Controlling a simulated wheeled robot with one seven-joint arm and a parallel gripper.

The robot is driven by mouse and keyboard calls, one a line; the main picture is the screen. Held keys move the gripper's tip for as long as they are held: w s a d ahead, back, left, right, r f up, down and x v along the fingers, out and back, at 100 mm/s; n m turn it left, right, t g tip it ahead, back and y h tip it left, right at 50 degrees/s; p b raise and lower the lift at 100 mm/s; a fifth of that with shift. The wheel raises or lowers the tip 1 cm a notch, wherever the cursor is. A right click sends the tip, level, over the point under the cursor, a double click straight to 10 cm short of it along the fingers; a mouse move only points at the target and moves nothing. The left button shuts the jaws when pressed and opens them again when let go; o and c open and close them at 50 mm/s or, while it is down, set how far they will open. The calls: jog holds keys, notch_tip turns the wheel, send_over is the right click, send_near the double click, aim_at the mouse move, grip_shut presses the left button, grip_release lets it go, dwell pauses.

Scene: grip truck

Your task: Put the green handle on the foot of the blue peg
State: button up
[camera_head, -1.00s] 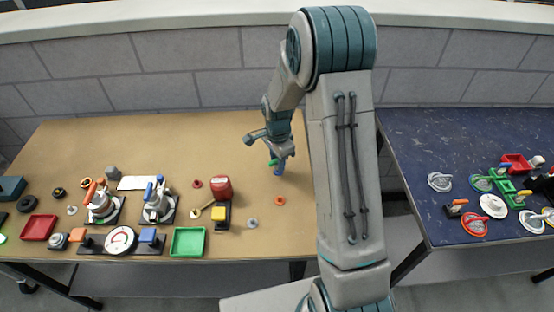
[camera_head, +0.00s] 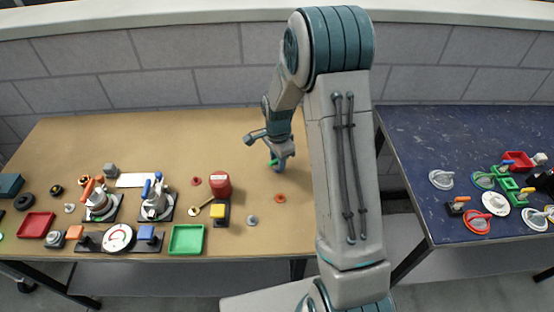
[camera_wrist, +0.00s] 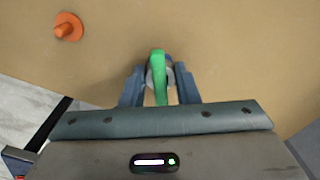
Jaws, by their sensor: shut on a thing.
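My gripper (camera_head: 280,166) is low over the brown table, to the right of the red cylinder. In the wrist view its two fingers (camera_wrist: 160,88) are shut on the green handle (camera_wrist: 158,75), which stands out between them toward the top of the picture. The handle shows as a small green bit in the head view (camera_head: 272,162). A little blue, likely the blue peg (camera_wrist: 169,58), shows just behind the handle, with a grey round part around it. The handle and gripper hide most of it, so I cannot tell whether handle and peg touch.
An orange knob (camera_wrist: 68,27) lies on the brown table (camera_head: 150,125), left in the wrist view. A red cylinder (camera_head: 220,183), a yellow block (camera_head: 217,211) and a green tray (camera_head: 187,240) stand left of my gripper. The table behind is clear.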

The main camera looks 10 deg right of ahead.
jog(key=shift+f+b, duration=0.55)
dwell(1.1)
jog(key=o, duration=1.4)
jog(key=shift+o, duration=0.2)
jog(key=shift+r, duration=0.1)
jog(key=shift+r+p, duration=2.3)
jog(key=shift+r, duration=1.4)
